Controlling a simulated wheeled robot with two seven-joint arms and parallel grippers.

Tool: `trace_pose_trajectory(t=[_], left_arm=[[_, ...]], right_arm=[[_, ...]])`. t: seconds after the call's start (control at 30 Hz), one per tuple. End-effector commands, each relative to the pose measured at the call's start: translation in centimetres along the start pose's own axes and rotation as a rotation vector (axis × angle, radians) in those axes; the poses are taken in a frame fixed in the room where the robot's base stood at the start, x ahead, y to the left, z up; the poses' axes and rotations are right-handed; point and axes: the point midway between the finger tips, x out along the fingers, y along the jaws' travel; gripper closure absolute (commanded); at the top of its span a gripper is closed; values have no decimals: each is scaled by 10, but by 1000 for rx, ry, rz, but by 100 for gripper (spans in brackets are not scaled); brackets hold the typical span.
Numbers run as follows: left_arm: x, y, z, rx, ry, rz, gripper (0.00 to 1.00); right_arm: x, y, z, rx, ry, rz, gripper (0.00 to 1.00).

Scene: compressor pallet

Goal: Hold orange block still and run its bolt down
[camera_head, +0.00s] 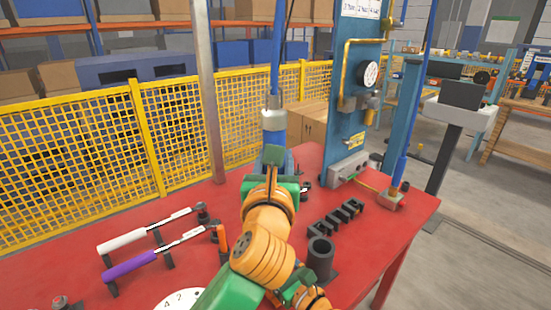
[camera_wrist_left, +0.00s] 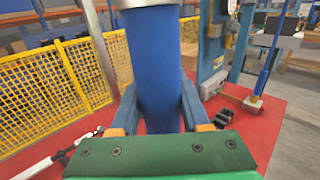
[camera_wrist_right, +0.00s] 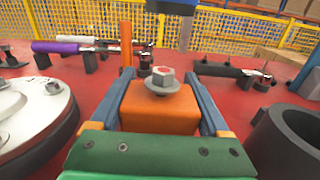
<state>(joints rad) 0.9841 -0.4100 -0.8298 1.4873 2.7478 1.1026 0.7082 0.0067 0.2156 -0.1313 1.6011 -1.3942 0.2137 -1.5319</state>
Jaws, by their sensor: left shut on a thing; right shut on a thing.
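An orange block (camera_wrist_right: 160,106) with an upright hex bolt and washer (camera_wrist_right: 163,80) on top sits between the fingers of my right gripper (camera_wrist_right: 160,112), which is shut on it. My left gripper (camera_wrist_left: 158,115) is shut around the blue body of an upright hanging power tool (camera_wrist_left: 155,60). In the head view the tool (camera_head: 273,121) hangs on a blue rod above the table. In the right wrist view its lower end (camera_wrist_right: 185,35) appears beyond the bolt and slightly right, apart from it. My arms hide the block in the head view.
On the red table (camera_head: 225,195), torque wrenches with white (camera_head: 122,241) and purple (camera_head: 130,272) handles lie left. A white dial disc (camera_wrist_right: 30,115) and a dark hollow cylinder (camera_head: 320,260) flank the block. A black slotted rack (camera_head: 336,215) and blue gauge post (camera_head: 352,100) stand right.

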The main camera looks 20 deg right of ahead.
Motion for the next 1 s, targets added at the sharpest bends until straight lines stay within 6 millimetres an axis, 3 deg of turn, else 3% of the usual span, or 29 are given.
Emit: trace_pose_trajectory(t=[0.47,1.0], left_arm=[[0,0,-24,-1,-2,-1,100],[0,-1,-26,-2,-2,-3,100]], right_arm=[[0,0,0,0,0,0,100],[0,0,0,0,0,0,100]])
